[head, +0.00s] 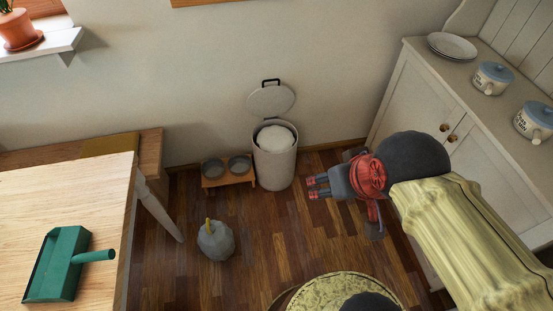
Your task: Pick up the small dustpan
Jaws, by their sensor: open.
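A small green dustpan (56,266) lies on the light wooden table at the lower left. Its short round handle (95,256) points right, toward the table's right edge. My gripper (315,187) is on the right side of the view, over the wooden floor and pointing left. Its fingers are apart with nothing between them. It is well to the right of the dustpan and apart from it.
The wooden table (82,185) fills the lower left. A lidded white bin (275,168), two bowls in a wooden stand (228,180) and a grey object with a yellow top (215,242) stand on the floor between. A white cabinet (408,98) is at right.

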